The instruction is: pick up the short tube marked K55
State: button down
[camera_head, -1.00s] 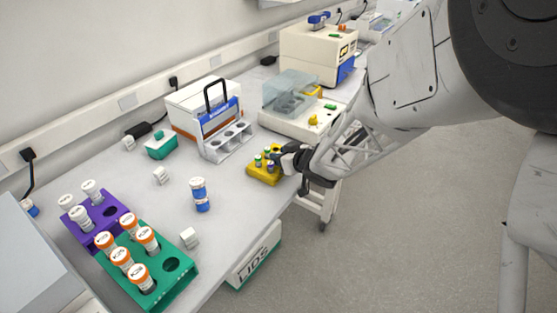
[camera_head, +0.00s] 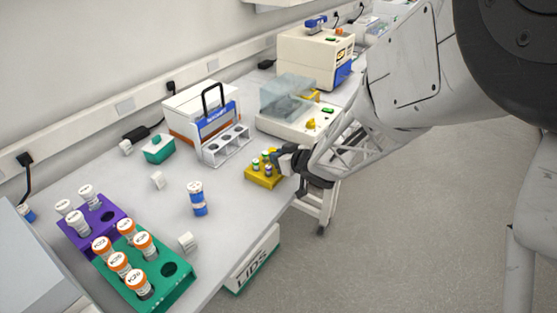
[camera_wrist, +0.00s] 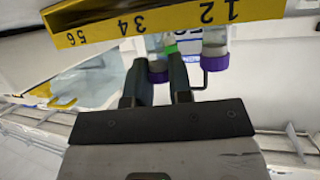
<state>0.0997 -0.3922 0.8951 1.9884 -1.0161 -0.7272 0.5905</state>
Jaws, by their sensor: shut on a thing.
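A small yellow rack (camera_head: 262,182) stands near the bench's front edge and holds several short tubes with green and dark caps. It also shows across the top of the wrist view (camera_wrist: 100,30), with black numbers on its side. My gripper (camera_wrist: 158,82) is shut on a short purple-capped tube (camera_wrist: 157,73), with a finger on each side of the cap. A second purple-capped tube (camera_wrist: 214,62) stands beside it, and a green cap (camera_wrist: 171,48) shows behind the fingers. In the head view my gripper (camera_head: 278,160) is at the rack's right side. No K55 marking is readable.
A green rack (camera_head: 180,285) of orange-capped tubes and a purple rack (camera_head: 112,226) of white-capped tubes stand at front left. A blue-labelled bottle (camera_head: 197,199) stands mid-bench. A grey rack (camera_head: 228,150) and a clear-lidded machine (camera_head: 290,115) stand behind the yellow rack.

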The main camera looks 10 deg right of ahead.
jog(key=shift+r, duration=0.5)
jog(key=shift+s+r, duration=0.45)
jog(key=shift+r, duration=0.3)
jog(key=s+d+r, duration=0.1)
jog(key=s, duration=1.4)
jog(key=shift+r, duration=0.2)
